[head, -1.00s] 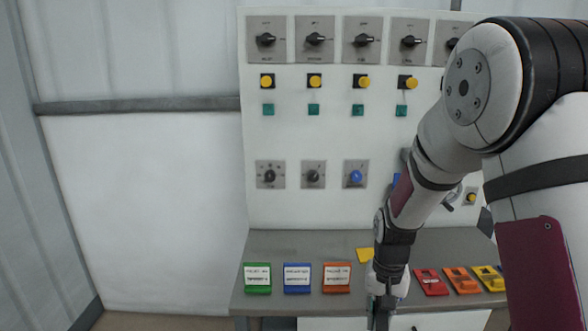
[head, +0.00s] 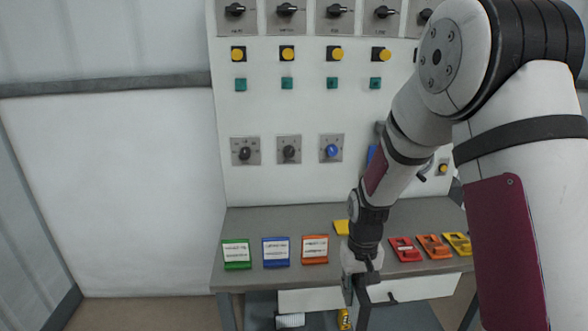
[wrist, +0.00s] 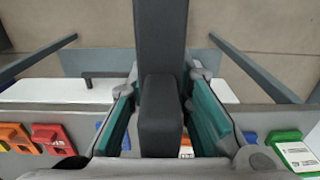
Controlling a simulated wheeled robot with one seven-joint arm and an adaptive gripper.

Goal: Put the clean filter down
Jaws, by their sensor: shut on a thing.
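My gripper (head: 356,298) hangs pointing down in front of the grey bench's front edge. In the wrist view, its teal-padded fingers (wrist: 165,118) are shut on a dark grey, bar-like thing, seemingly the clean filter (wrist: 160,35). Its long part runs out to the top of the picture and a thicker block sits between the fingers. In the head view, only a dark piece of it (head: 363,317) shows below the gripper, and its lower part is out of view. A white, ridged thing (head: 290,320) lies below the bench; I cannot tell whether it is another filter.
The grey bench (head: 255,218) carries green (head: 237,254), blue (head: 276,252) and orange (head: 314,249) labelled holders on the left. Red (head: 405,250), orange and yellow pieces lie on the right. A yellow item (head: 344,319) stands below. A switch panel (head: 290,110) rises behind.

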